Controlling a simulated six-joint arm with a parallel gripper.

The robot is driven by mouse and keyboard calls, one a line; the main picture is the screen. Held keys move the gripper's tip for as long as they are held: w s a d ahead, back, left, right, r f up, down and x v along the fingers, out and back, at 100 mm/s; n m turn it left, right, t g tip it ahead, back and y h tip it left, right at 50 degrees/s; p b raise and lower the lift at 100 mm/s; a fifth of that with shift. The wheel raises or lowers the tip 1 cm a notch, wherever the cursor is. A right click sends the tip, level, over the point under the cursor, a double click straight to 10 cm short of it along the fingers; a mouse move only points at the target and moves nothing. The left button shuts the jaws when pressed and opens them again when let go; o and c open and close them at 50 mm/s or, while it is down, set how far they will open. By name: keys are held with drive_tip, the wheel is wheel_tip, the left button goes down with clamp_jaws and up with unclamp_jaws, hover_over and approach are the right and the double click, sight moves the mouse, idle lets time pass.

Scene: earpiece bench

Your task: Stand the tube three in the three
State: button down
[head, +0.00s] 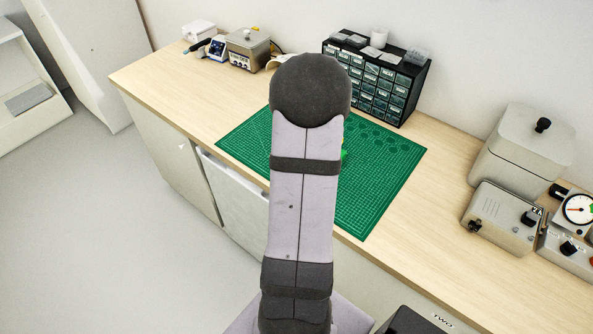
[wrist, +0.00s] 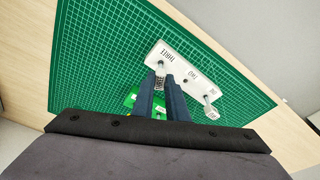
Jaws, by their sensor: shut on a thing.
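In the wrist view a white rack (wrist: 180,66) lies across the green mat, with printed labels upside down along it. The label at its upper left end seems to read THREE; the smaller ones are hard to read. My gripper (wrist: 161,80) is shut on a small tube (wrist: 160,68) with a pale top, which I take to be tube three. It overlaps the rack's left end, beside that label. I cannot tell whether it is in a hole or above it. Another pale tube (wrist: 208,104) is at the rack's right end. In the head view my arm hides the rack and gripper.
A bright green piece (wrist: 130,97) lies left of my fingers. The green mat (head: 385,165) has free room on its right. A drawer cabinet (head: 372,85) stands behind it. Grey devices (head: 503,215) stand at the right, and a small grey unit (head: 247,48) at the back left.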

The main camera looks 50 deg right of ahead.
drive_tip(key=shift+f, duration=0.25)
drive_tip(key=c, duration=1.7)
unclamp_jaws()
drive_tip(key=shift+o, duration=0.2)
drive_tip(key=shift+r, duration=0.15)
wheel_tip(320, 180, up, 7)
drive_tip(key=a+b, duration=0.1)
drive_tip(key=b, duration=0.1)
drive_tip(key=shift+s+a, duration=0.15)
drive_tip(key=shift+s, duration=0.15)
